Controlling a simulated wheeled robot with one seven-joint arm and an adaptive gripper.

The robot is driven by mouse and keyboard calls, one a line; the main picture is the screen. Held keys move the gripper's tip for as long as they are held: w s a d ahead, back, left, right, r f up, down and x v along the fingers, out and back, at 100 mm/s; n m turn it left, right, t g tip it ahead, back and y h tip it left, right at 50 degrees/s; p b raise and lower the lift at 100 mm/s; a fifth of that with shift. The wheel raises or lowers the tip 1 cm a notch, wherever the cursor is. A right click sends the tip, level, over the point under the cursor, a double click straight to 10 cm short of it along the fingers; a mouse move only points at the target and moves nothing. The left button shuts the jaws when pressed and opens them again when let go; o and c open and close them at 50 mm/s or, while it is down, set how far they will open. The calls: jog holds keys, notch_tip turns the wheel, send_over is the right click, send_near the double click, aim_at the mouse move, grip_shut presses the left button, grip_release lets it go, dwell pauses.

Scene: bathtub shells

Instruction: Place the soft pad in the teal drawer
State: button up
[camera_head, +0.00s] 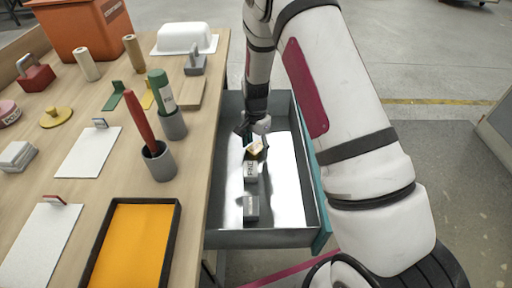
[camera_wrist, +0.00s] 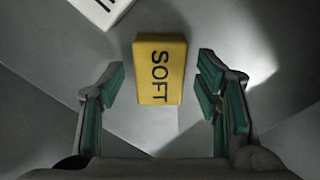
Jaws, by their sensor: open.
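The soft pad (camera_wrist: 160,70) is a yellow block marked SOFT. In the wrist view it lies on the drawer's grey floor, between and just ahead of the fingertips. My gripper (camera_wrist: 160,85) is open, with a teal-padded finger on each side of the pad and gaps on both sides. In the head view my gripper (camera_head: 254,128) reaches down inside the open drawer (camera_head: 319,200), whose front panel is teal.
A white-grey block (camera_head: 250,171) and a dark grey block (camera_head: 251,207) also lie in the drawer. The wooden workbench (camera_head: 195,150) on the left holds pen-like tools in grey cups (camera_head: 158,163), an orange-lined tray (camera_head: 135,245) and an orange bin (camera_head: 80,30).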

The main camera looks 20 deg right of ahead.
notch_tip(320, 180, up, 11)
jog(key=p, duration=0.2)
notch_tip(320, 180, up, 10)
jog(key=n, duration=0.2)
send_over(256, 147)
jog(key=s, duration=0.5)
jog(key=s+a+r+n, duration=0.1)
jog(key=s+r+n, duration=0.3)
jog(key=s+r, duration=0.75)
jog(key=s+r+n, duration=0.1)
jog(key=s+n, duration=0.2)
jog(key=s, duration=0.9)
jog(key=s+r+n, duration=0.2)
jog(key=s+n, duration=0.1)
jog(key=s, duration=0.8)
jog(key=shift+s+d+r+t, duration=0.25)
jog(key=shift+s+t, duration=0.1)
jog(key=shift+t, duration=0.05)
